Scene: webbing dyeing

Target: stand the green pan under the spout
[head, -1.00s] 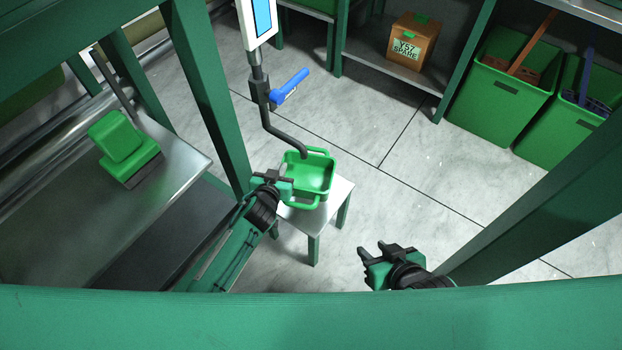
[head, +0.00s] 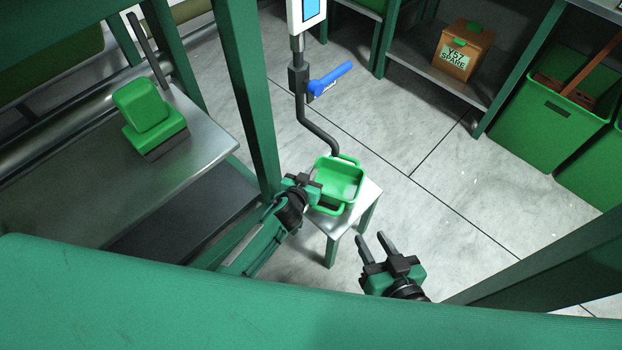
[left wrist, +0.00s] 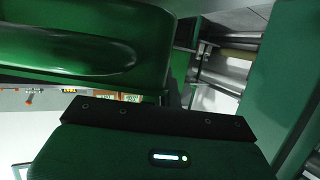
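The green pan (head: 342,181) is upright over a small steel-topped stool (head: 370,192), with one handle at the back and one at the front. I cannot tell whether it rests fully on the stool. The dark spout (head: 320,133) bends down to the pan's back left rim. My left gripper (head: 310,187) is at the pan's left side, touching or nearly touching it; its fingers are hidden. In the left wrist view, a large green body, probably the pan (left wrist: 85,45), lies very close. My right gripper (head: 375,246) is open and empty, right of the stool's front.
A blue valve lever (head: 330,78) sticks out from the spout pipe. A steel bench (head: 185,165) with a green block-shaped tool (head: 148,112) stands left. A green post (head: 248,100) rises close to my left arm. Green bins (head: 550,120) and a cardboard box (head: 464,52) are at right; the floor between is clear.

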